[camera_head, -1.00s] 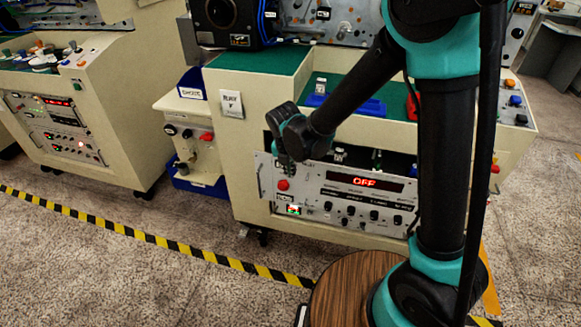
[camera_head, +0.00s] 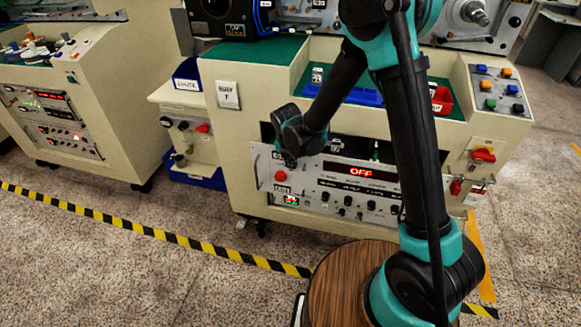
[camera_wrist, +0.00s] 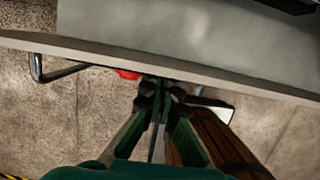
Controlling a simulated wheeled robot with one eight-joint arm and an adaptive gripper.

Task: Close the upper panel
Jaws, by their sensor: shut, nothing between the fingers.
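The upper panel (camera_head: 312,185) is a light grey instrument front with a red "OFF" display, a red button and several knobs. It stands out from the machine below a dark opening. In the wrist view its top edge (camera_wrist: 230,80) crosses the picture, with a dark bent handle (camera_wrist: 55,72) on the left and the red button (camera_wrist: 127,74) near the middle. My gripper (camera_wrist: 160,88) is shut and empty, at the panel's front close to that edge. I cannot tell whether it touches. In the head view my wrist hides part of the panel's upper left.
The beige machine (camera_head: 232,130) has a side box (camera_head: 185,110) on its left and a red-yellow switch (camera_head: 483,156) on its right. A round wooden top (camera_head: 335,285) is at the lower middle. Striped floor tape (camera_head: 150,232) runs in front. The floor at left is open.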

